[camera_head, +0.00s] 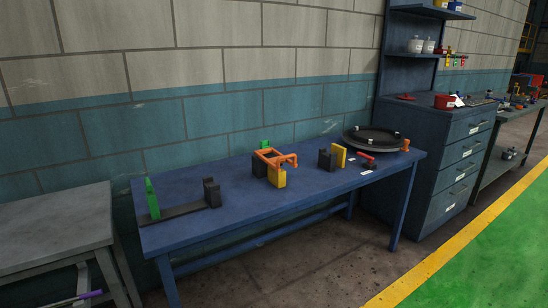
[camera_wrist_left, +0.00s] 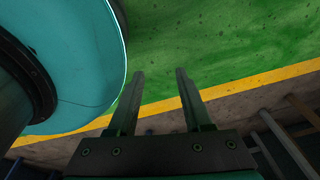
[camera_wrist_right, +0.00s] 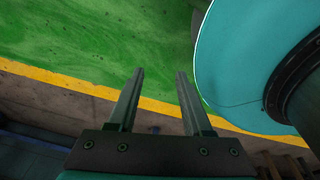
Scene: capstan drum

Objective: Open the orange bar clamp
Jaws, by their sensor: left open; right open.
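The orange bar clamp (camera_head: 275,157) is on the blue workbench (camera_head: 215,240), around the middle of its top. It lies across a dark block (camera_head: 259,167) and a yellow block (camera_head: 277,178). A small green piece (camera_head: 265,145) shows just behind it. Whether its jaws press on the blocks is too small to tell. My left gripper (camera_wrist_left: 158,75) is open and empty in the left wrist view, over the green floor. My right gripper (camera_wrist_right: 159,75) is open and empty in the right wrist view, also over the floor. Neither gripper shows in the head view.
A dark bar with a green upright (camera_head: 152,198) lies at the bench's left end. Black and yellow blocks (camera_head: 339,156), a red-handled piece (camera_head: 367,159) and a round black turntable (camera_head: 372,139) stand to the right. A grey table (camera_head: 55,225) and a drawer cabinet (camera_head: 445,150) flank the bench.

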